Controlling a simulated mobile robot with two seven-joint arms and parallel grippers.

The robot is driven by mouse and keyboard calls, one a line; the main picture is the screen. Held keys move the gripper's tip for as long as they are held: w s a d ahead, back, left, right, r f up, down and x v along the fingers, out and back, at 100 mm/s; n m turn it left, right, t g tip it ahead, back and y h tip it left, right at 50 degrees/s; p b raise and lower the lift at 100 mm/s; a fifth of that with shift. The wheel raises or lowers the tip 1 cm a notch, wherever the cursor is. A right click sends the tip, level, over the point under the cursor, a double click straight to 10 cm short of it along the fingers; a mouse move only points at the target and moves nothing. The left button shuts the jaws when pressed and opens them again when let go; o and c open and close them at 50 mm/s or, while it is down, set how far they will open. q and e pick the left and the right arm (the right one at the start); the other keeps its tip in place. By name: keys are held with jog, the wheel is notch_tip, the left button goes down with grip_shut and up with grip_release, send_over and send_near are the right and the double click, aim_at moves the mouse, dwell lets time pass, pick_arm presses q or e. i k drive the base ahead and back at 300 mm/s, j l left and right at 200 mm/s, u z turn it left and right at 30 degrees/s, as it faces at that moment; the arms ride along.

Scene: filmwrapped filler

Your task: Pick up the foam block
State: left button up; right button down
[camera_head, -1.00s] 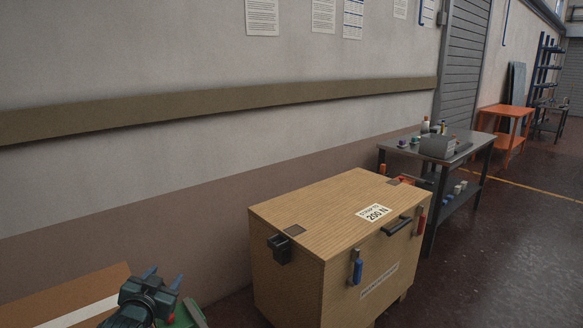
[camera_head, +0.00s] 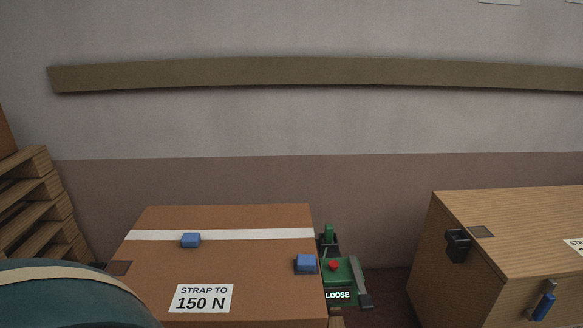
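Two small blue blocks sit on top of a brown cardboard box. One blue block (camera_head: 190,240) rests on the white strip across the lid, left of the middle. The other blue block (camera_head: 306,263) is at the lid's right edge, nearer to me. Either looks like it could be foam; I cannot tell which is the foam block. The box (camera_head: 225,270) has a label reading "STRAP TO 150 N". Neither of my grippers is in view.
A green strapping tool (camera_head: 340,270) with a red button and a "LOOSE" display adjoins the box's right side. A wooden crate (camera_head: 510,225) stands farther right, beyond a gap. Stacked pallets (camera_head: 35,200) are at left. A rounded teal shape (camera_head: 70,300) hides the lower left.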

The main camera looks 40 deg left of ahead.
aim_at(191, 239)
jog(key=u, duration=1.95)
jog(key=i+j, duration=0.2)
jog(key=j, duration=0.2)
jog(key=i+j+z, duration=0.1)
jog(key=j, duration=0.3)
jog(key=i, duration=0.1)
